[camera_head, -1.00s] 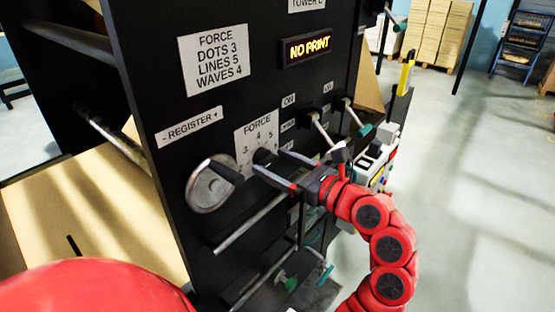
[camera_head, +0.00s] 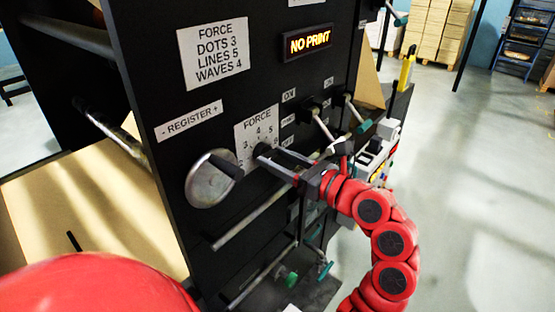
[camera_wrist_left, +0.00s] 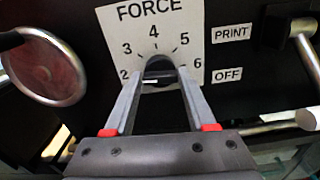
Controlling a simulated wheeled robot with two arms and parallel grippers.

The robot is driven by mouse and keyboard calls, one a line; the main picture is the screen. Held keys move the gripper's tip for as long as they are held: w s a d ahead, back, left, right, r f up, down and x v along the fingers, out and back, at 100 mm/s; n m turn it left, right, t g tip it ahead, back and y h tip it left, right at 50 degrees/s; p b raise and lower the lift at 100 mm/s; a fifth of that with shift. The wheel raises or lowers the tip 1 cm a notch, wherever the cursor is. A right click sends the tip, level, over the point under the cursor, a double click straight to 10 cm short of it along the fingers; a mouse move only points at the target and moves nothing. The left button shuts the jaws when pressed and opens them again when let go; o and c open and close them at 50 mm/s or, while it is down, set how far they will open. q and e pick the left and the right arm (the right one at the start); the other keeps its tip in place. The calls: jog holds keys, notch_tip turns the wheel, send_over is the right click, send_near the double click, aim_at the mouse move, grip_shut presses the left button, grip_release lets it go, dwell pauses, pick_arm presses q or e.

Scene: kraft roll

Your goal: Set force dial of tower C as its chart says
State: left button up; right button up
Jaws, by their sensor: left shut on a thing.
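The force dial is a small black knob (camera_wrist_left: 157,68) on a white scale plate (camera_wrist_left: 184,22) marked FORCE, with numbers 2 to 6 showing in the left wrist view. My left gripper (camera_wrist_left: 157,76) is shut on the knob, one finger on each side; it also shows in the head view (camera_head: 268,156). The fingers partly hide the knob, and I cannot tell which number it points to. The chart (camera_head: 213,52) above reads FORCE, DOTS 3, LINES 5, WAVES 4. My right gripper is not in view.
A round metal handwheel (camera_head: 208,180) with a black handle is just left of the dial. Levers (camera_head: 322,122) stick out to its right. A lit display (camera_head: 308,41) reads NO PRINT. A metal bar (camera_head: 255,215) juts out below. Open floor lies to the right.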

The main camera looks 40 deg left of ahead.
pick_arm(q)
jog(key=m, duration=0.3)
jog(key=shift+w+m+b, duration=0.1)
jog(key=shift+m+b, duration=0.3)
jog(key=shift+m, duration=2)
jog(key=o, duration=1.4)
jog(key=shift+c, duration=0.2)
jog(key=shift+d, duration=0.15)
